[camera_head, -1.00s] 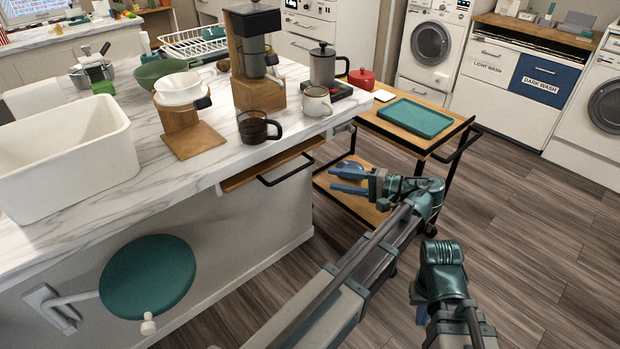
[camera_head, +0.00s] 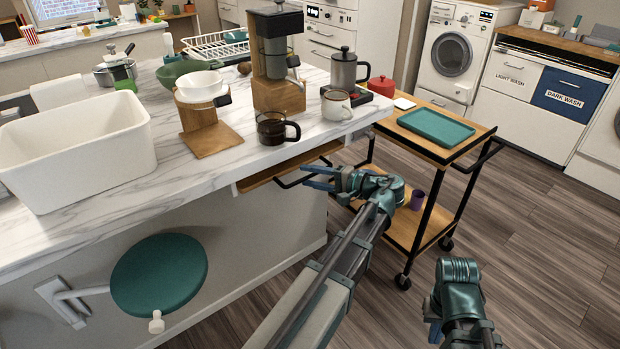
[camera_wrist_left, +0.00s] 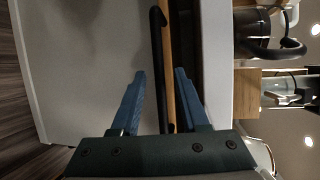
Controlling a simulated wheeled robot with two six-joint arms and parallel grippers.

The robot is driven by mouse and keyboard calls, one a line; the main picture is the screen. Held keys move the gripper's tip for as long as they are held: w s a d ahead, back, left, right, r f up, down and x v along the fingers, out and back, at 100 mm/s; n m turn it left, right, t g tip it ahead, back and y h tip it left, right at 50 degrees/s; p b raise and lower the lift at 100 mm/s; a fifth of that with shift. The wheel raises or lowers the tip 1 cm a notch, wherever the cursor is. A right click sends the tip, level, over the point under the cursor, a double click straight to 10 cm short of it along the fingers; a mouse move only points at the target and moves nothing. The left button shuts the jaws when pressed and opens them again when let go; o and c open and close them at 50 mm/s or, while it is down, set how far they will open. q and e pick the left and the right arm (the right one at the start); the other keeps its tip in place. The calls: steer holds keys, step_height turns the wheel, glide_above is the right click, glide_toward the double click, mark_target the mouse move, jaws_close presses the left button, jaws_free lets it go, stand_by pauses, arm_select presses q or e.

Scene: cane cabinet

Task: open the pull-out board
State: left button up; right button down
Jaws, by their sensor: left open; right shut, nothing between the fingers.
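The pull-out board (camera_head: 262,178) is a wooden slab under the island's marble top, with a black bar handle (camera_head: 290,183) along its front edge. In the left wrist view the board's wooden edge (camera_wrist_left: 169,75) and the black handle (camera_wrist_left: 157,60) run between the fingers. My left gripper (camera_head: 318,178) is open at the right end of the handle, its blue fingers (camera_wrist_left: 160,95) on either side of the bar and board edge. Contact cannot be told. My right gripper (camera_head: 435,325) is low at the right, away from the board, its fingers mostly hidden.
A dark glass mug (camera_head: 272,129) and a white mug (camera_head: 337,105) stand near the counter edge above the board. A wooden cart (camera_head: 405,225) with a teal tray (camera_head: 437,126) stands just right of my left gripper. A teal round seat (camera_head: 158,275) juts from the island.

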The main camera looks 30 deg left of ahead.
arm_select(q)
steer(key=shift+a, duration=0.2)
jaws_close()
stand_by(1.4)
